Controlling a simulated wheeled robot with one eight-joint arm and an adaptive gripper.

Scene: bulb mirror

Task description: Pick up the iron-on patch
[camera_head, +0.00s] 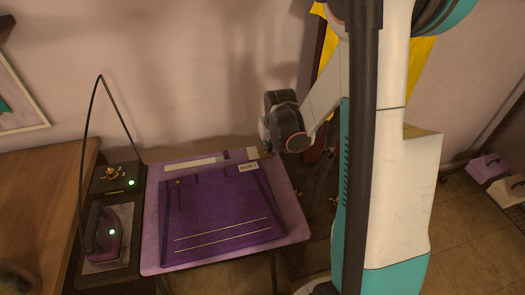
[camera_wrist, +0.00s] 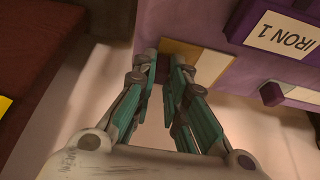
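A flat tan-and-white piece (camera_wrist: 203,62) lies at the edge of the purple-topped board (camera_head: 153,220); it looks like the iron-on patch, but I cannot be sure. In the head view a small tan piece (camera_head: 266,154) shows at the board's back right edge, just below my gripper (camera_head: 264,145). In the wrist view my gripper (camera_wrist: 163,62) has its two teal fingers apart with a narrow gap. Its tips are at the tan end of the piece; I cannot tell whether they touch it. Nothing is visibly held.
A dark purple cloth item (camera_head: 215,210) with a white "IRON 1" label (camera_wrist: 283,34) covers much of the board. An iron (camera_head: 104,235) and a control box (camera_head: 115,177) with green lights stand at the left. A wooden table (camera_head: 40,190) is further left.

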